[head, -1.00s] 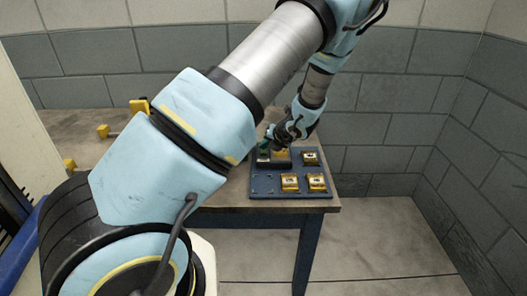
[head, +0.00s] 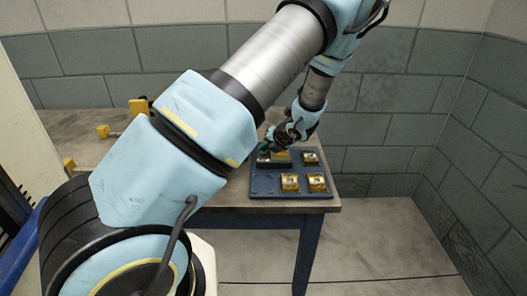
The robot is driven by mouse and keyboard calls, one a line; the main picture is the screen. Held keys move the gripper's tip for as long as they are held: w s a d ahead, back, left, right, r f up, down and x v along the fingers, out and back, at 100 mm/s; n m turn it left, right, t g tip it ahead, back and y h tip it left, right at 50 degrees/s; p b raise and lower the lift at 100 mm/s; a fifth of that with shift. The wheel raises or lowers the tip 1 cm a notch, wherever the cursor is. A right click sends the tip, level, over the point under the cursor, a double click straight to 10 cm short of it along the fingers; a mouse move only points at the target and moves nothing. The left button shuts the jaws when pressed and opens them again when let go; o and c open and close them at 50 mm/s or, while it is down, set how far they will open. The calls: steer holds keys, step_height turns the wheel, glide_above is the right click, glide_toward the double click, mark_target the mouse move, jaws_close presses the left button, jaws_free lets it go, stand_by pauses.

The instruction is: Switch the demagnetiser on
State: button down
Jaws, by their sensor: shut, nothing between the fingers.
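A dark, low box (head: 281,164) sits at the back left of a blue board on the table, partly hidden by my gripper. It may be the demagnetiser, but it is too small and covered to be sure. No switch can be made out. My gripper (head: 265,149) is shut and empty. It points down and left, over or at the left end of the box. I cannot tell whether it touches.
The blue board (head: 262,190) also holds several yellow blocks (head: 290,182) at the right and front. Its front left is bare. The wooden table (head: 322,205) ends just in front of it. Yellow objects (head: 103,131) stand at the far left. A block wall is behind.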

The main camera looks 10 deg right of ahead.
mark_target(265, 156)
steer(key=shift+r+p, duration=0.4)
step_height(265, 156, up, 6)
steer(key=p, duration=0.5)
stand_by(0.5)
